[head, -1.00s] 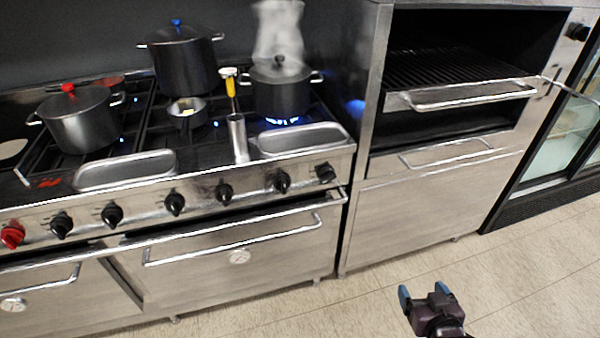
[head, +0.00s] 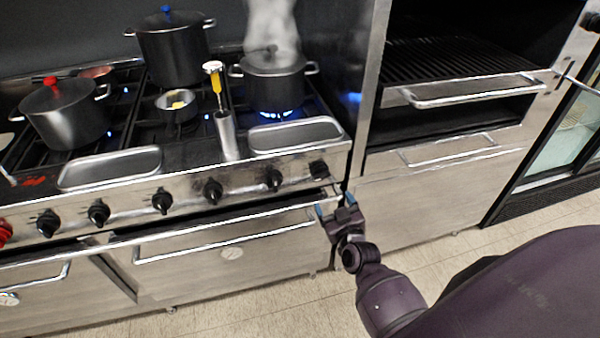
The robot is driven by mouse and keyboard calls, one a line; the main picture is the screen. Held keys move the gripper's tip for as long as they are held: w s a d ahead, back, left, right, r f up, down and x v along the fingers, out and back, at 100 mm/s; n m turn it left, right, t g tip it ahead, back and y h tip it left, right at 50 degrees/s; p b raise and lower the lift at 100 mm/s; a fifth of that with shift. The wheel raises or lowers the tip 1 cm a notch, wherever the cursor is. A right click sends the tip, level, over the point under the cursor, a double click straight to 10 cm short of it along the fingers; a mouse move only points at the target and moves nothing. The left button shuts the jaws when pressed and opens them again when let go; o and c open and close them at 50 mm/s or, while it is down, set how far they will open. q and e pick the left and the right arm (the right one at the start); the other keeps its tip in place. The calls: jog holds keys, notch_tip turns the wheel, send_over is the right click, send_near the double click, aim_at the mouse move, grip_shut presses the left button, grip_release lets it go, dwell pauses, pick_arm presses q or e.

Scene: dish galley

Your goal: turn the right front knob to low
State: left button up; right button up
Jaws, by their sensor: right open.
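A row of black knobs runs along the stove's front panel. The rightmost knob (head: 319,169) is at the panel's right end, and another knob (head: 274,179) is just left of it. I cannot tell from the labels which one is the right front knob. A blue flame (head: 280,112) burns under the steaming dark pot (head: 273,82) at the right of the stove. My right gripper (head: 328,203) is open and empty, just below the rightmost knob in the picture, near the right end of the oven handle. It appears apart from the knobs. My left gripper is not in view.
The oven handle (head: 225,240) juts out below the knobs. A metal cylinder (head: 227,136) with a yellow-handled tool stands on the stove near a small pan (head: 180,106). A grill cabinet (head: 440,155) stands to the right. Floor is clear in front.

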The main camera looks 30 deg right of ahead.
aim_at(323, 178)
jog(key=x, duration=0.7)
jog(key=b+x, duration=0.1)
jog(key=x, duration=0.2)
jog(key=shift+w+d+r, duration=0.2)
jog(key=shift+d+r, duration=0.05)
jog(key=shift+d, duration=0.05)
jog(key=c, duration=0.9)
